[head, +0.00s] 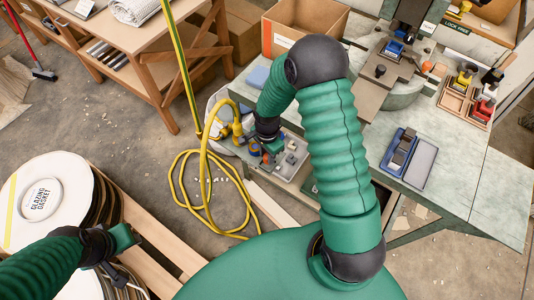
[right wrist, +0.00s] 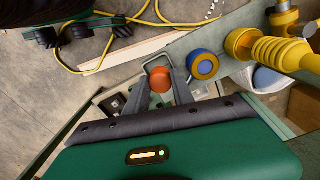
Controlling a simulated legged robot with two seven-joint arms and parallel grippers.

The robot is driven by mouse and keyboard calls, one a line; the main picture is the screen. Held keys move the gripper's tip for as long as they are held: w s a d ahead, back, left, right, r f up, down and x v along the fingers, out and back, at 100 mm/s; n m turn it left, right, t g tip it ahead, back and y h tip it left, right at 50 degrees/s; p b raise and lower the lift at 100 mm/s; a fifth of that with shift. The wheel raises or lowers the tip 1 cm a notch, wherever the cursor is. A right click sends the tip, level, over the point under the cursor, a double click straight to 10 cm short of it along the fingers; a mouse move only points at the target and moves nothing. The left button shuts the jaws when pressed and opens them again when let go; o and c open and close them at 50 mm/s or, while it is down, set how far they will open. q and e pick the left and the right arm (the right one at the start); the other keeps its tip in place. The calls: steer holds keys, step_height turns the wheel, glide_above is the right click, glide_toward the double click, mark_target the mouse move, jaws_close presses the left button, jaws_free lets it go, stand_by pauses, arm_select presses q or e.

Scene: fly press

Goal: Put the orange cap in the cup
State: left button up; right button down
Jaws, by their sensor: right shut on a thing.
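My right gripper (right wrist: 161,82) is shut on the orange cap (right wrist: 160,78), which sits between the fingertips in the right wrist view. In the head view the right gripper (head: 271,148) is low over a grey tray at the bench's left end, and its fingers are small and partly hidden by my arm. I cannot tell which thing is the cup. My left gripper (head: 116,270) is at the lower left, beside the gasket roll; its jaw opening is unclear.
The grey tray (head: 297,150) holds small parts. Yellow fittings and a yellow hose (head: 205,190) are to its left. A blue-edged tray (head: 420,163) and a wooden caddy (head: 455,103) stand on the bench to the right. A cardboard box (head: 300,22) is behind. The gasket roll (head: 45,205) is at left.

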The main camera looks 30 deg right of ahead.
steer(key=shift+f, duration=0.3)
stand_by(0.4)
steer(key=shift+f, duration=0.35)
steer(key=c, duration=1)
jaws_free()
steer(key=o, duration=0.4)
steer(key=shift+r, duration=0.1)
